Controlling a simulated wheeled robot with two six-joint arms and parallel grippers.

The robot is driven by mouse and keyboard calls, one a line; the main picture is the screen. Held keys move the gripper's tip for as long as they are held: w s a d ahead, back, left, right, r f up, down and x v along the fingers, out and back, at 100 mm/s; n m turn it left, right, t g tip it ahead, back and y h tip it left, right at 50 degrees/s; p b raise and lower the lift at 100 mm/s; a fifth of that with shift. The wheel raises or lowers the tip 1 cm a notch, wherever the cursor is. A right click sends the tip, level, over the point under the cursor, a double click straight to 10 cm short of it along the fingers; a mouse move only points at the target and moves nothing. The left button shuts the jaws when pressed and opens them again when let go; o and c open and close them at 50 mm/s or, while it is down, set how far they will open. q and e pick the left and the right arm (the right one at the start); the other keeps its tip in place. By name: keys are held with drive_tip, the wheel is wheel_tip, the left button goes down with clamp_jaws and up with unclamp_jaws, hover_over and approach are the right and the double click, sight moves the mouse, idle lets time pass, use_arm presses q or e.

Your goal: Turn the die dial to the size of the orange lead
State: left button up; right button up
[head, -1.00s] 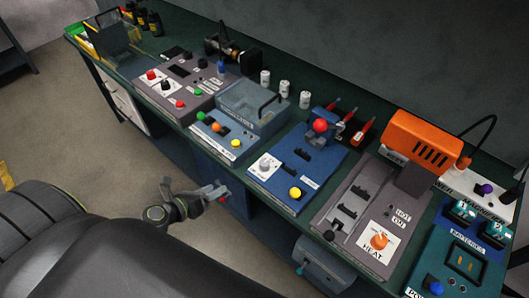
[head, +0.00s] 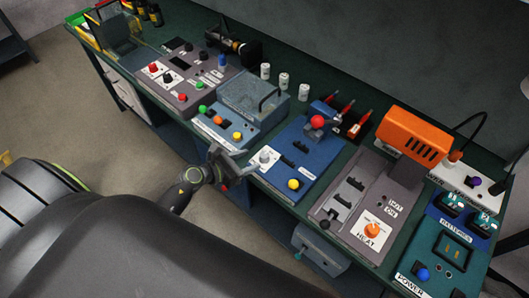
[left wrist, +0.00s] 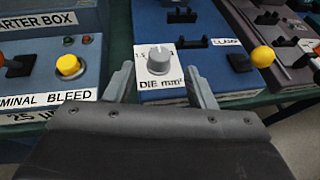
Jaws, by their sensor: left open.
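The die dial is a light grey knob (head: 265,157) on a white label at the left front of a blue crimping unit (head: 311,152). In the left wrist view the dial (left wrist: 160,62) sits above the words "DIE mm²". A "1.5" mark shows at its left; the other marks and its setting are too small to read surely. My left gripper (head: 231,154) is open, just in front of the dial. In the left wrist view the fingers of my left gripper (left wrist: 159,72) appear either side of the dial, apart from it. I cannot pick out an orange lead. My right gripper is not in view.
Red-handled tools (head: 346,111) stand behind. The floor in front is clear.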

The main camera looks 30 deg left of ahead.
sight(262, 154)
use_arm(q)
drive_tip(key=x, duration=0.7)
drive_tip(key=shift+w+d+f, duration=0.1)
drive_tip(key=shift+w+d, duration=0.1)
drive_tip(key=shift+w, duration=0.1)
drive_tip(key=shift+c, duration=0.3)
drive_tip(key=c, duration=0.9)
drive_tip(key=shift+f+m+h+b, duration=0.15)
drive_tip(key=shift+m+h+b, duration=0.25)
drive_tip(key=shift+b, duration=0.25)
drive_tip(key=m+g+h+b, duration=0.3)
drive_tip(key=b, duration=0.4)
drive_tip(key=m+g+h+b, duration=0.2)
drive_tip(key=m+g+b, duration=0.1)
drive_tip(key=b, duration=0.5)
drive_tip(key=shift+f+m+g+h, duration=0.15)
drive_tip(key=shift+m+g+h, duration=0.25)
drive_tip(key=shift+m, duration=0.3)
drive_tip(key=shift+s+r+m+g+b, duration=0.1)
drive_tip(key=shift+r+m+g+b, duration=0.3)
drive_tip(key=shift+b, duration=0.9)
drive_tip(key=shift+f, duration=0.15)
drive_tip(key=o, duration=1)
drive_tip(key=shift+c, duration=0.2)
